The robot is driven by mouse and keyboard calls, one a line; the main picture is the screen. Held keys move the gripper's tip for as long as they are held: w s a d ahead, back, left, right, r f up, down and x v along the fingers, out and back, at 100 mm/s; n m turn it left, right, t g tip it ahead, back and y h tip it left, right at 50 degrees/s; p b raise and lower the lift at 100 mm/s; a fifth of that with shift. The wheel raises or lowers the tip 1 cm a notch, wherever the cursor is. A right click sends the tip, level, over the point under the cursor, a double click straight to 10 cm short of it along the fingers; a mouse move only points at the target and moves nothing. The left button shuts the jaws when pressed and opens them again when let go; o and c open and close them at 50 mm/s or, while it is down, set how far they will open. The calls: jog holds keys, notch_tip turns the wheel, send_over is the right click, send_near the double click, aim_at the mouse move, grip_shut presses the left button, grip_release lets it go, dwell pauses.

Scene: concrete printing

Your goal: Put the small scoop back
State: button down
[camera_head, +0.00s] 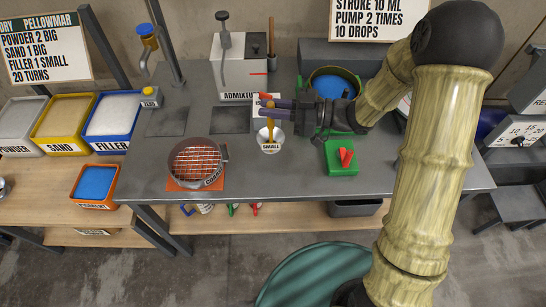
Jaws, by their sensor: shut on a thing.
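The small scoop (270,143) is a pale cup labelled SMALL with a yellow handle that rises from it. My gripper (268,104) reaches in from the right, with its dark body near the blue-filled bowl. Its fingers are shut on the upper part of the yellow handle. The cup hangs below the fingers over the grey table. I cannot tell whether the cup touches the tabletop. The fingers hide the top of the handle.
A labelled admixture box (238,67) stands behind. A round sieve (197,161) is at front left, and a green box with a red switch (341,158) is at right. Bins of sand (64,117) and filler (110,112) stand left. The table (270,185) is bare in front of the scoop.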

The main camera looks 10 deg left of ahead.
aim_at(272, 129)
jog(key=shift+s+d, duration=0.1)
jog(key=shift+s, duration=0.05)
jog(key=shift+f, duration=0.5)
jog(key=f, duration=0.2)
jog(key=f+p, duration=0.1)
jog(key=shift+w+d+f, duration=0.1)
jog(key=shift+w+f, duration=0.15)
jog(key=shift+f, duration=0.15)
jog(key=shift+s+f, duration=0.1)
jog(key=shift+f, duration=0.25)
jog(key=shift+s+a+f, duration=0.1)
jog(key=shift+a+f, duration=0.05)
jog(key=shift+a, duration=0.05)
jog(key=shift+s, duration=0.1)
jog(key=shift+d+f+p, duration=0.1)
jog(key=shift+f+p, duration=0.35)
jog(key=shift+f, duration=1.7)
